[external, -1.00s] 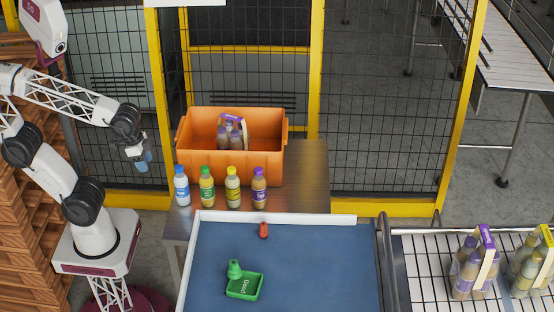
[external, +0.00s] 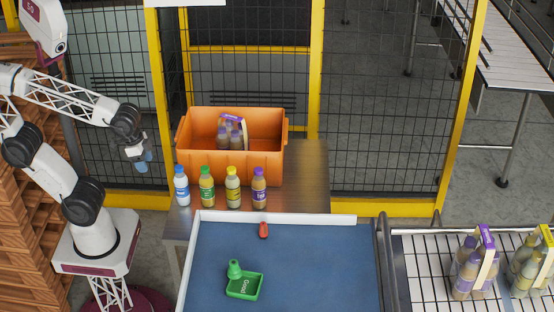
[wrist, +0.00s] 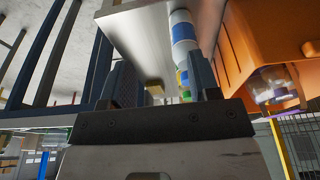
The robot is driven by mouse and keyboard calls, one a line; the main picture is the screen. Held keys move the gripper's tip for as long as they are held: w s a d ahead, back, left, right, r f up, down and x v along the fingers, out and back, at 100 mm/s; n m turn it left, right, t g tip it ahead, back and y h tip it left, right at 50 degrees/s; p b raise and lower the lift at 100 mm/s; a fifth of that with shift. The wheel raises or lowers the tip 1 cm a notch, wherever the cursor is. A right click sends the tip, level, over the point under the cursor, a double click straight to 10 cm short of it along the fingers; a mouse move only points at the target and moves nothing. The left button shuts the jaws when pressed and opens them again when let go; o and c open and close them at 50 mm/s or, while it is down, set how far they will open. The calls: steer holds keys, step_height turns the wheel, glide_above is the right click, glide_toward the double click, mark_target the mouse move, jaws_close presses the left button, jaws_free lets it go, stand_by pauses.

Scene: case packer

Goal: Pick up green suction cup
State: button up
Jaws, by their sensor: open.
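The green suction cup (external: 235,269) stands on the blue table surface, at the back left of a small green tray (external: 244,288) with white lettering. In the external view I cannot tell whether the cup rests on the tray's rim or just beside it. My gripper (external: 141,163) hangs in the air at the left, beside the bottles and well away from the cup. Its bluish fingers stand apart and nothing is between them. In the wrist view my gripper (wrist: 160,85) shows two spread fingers. The cup is not visible there.
Several capped bottles (external: 206,188) stand in a row before an orange crate (external: 265,167) holding a bottle pack. A small red object (external: 263,230) lies near the blue table's white back rim (external: 300,219). Bottle packs (external: 470,268) stand on the right conveyor. Most of the blue surface is clear.

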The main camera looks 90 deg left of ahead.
steer(key=w+d+r+m, duration=0.3)
steer(key=w, duration=0.3)
steer(key=w+d+r+m, duration=0.2)
steer(key=w+d+r, duration=0.2)
steer(key=w, duration=0.2)
step_height(320, 180, up, 3)
steer(key=m+g, duration=0.3)
steer(key=m, duration=1.3)
glide_above(234, 261)
steer(key=shift+s+a, duration=0.1)
steer(key=shift+a, duration=0.15)
steer(key=shift+d, duration=0.35)
steer(key=shift+f, duration=0.15)
steer(key=shift+f, duration=1.2)
